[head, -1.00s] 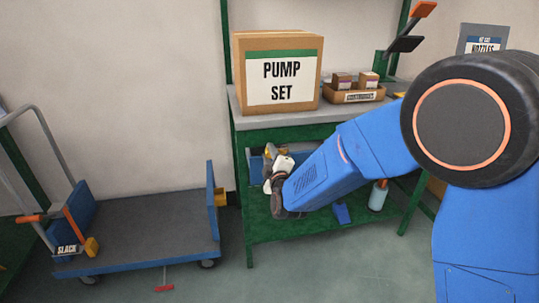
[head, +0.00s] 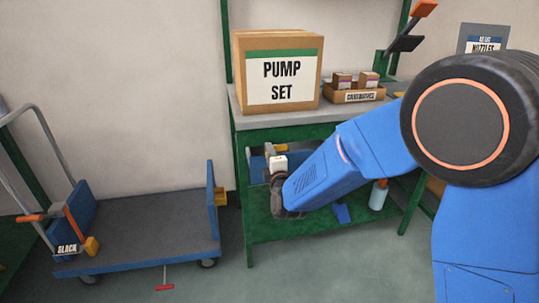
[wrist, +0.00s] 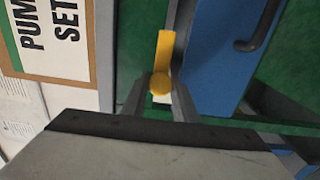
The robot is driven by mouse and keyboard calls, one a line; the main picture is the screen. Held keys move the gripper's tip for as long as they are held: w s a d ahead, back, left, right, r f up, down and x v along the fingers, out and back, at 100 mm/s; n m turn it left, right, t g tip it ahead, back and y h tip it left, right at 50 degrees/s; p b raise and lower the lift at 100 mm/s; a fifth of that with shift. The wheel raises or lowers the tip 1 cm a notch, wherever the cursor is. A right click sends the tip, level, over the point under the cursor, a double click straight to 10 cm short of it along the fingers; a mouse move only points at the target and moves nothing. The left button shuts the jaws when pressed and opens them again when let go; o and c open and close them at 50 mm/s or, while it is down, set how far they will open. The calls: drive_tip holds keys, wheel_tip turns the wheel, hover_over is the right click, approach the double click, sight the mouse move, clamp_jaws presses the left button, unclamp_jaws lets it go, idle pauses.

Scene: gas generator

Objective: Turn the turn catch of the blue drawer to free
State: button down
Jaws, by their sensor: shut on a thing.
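The turn catch (wrist: 164,52) is a yellow bar with a round end, seen in the wrist view at the edge of the blue drawer (wrist: 213,60). Its bar points up in that picture, alongside the drawer's edge. In the head view the catch (head: 281,147) points right, level, above the drawer front (head: 257,168). My gripper (wrist: 160,96) is shut on the catch, with one finger on each side of its round end. In the head view my wrist hides much of the drawer. A dark handle (wrist: 258,30) shows on the drawer front.
The green bench (head: 295,132) carries the PUMP SET box (head: 277,45) and a small-parts tray (head: 352,96). A bottle (head: 378,196) stands on its lower shelf. A blue flat trolley (head: 140,220) stands to the left. Floor in front is clear.

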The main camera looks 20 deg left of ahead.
drive_tip(key=shift+f, duration=0.15)
drive_tip(key=c, duration=1.4)
unclamp_jaws()
drive_tip(key=shift+c, duration=0.2)
drive_tip(key=v, duration=1.7)
drive_tip(key=shift+s, duration=0.3)
